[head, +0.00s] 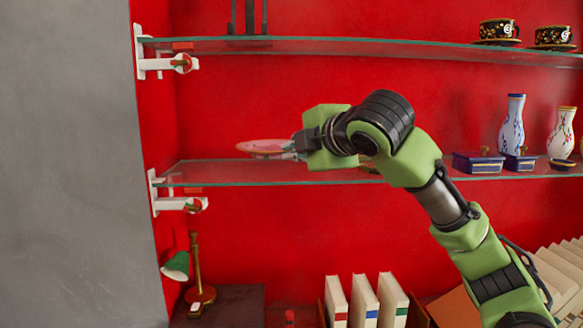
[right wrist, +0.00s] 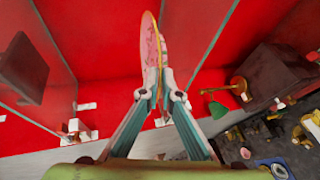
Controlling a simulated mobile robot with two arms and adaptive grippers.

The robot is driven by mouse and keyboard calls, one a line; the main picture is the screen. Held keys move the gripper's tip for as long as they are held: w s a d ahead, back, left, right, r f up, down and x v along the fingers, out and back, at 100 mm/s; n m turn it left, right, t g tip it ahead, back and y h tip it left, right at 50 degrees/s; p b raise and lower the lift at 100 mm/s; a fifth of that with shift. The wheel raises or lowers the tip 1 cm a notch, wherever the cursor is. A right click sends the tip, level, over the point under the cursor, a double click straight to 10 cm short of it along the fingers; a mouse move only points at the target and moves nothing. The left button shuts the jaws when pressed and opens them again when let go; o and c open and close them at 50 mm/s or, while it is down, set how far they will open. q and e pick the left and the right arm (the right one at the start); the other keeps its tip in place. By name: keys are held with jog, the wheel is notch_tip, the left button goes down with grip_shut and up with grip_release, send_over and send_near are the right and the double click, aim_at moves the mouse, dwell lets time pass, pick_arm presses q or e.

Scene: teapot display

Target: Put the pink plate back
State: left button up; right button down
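The pink plate (head: 262,146) is held out to the left of my right gripper (head: 294,147), roughly flat, over the middle glass shelf (head: 230,174) in the head view. In the right wrist view the plate (right wrist: 149,52) is seen nearly edge-on between the tips of my right gripper (right wrist: 163,82). The fingers are shut on its rim. I cannot tell whether the plate touches the glass. The gripper body and arm cover part of the shelf. My left gripper is in neither view.
An upper glass shelf (head: 330,46) has a dark stand (head: 249,18) and black cups (head: 497,31). Vases (head: 511,128) and blue boxes (head: 478,162) stand on the middle shelf's right. A green lamp (head: 177,266) and books (head: 364,298) are below. The middle shelf's left end looks clear.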

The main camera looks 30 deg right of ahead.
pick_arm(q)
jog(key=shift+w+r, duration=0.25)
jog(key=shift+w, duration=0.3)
pick_arm(e)
jog(key=f, duration=0.1)
jog(key=w+f, duration=0.1)
jog(key=f, duration=0.3)
jog(key=shift+w+d, duration=0.15)
jog(key=shift+d, duration=0.25)
jog(key=c, duration=2.6)
grip_release()
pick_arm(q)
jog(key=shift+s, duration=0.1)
pick_arm(e)
jog(key=shift+o, duration=0.2)
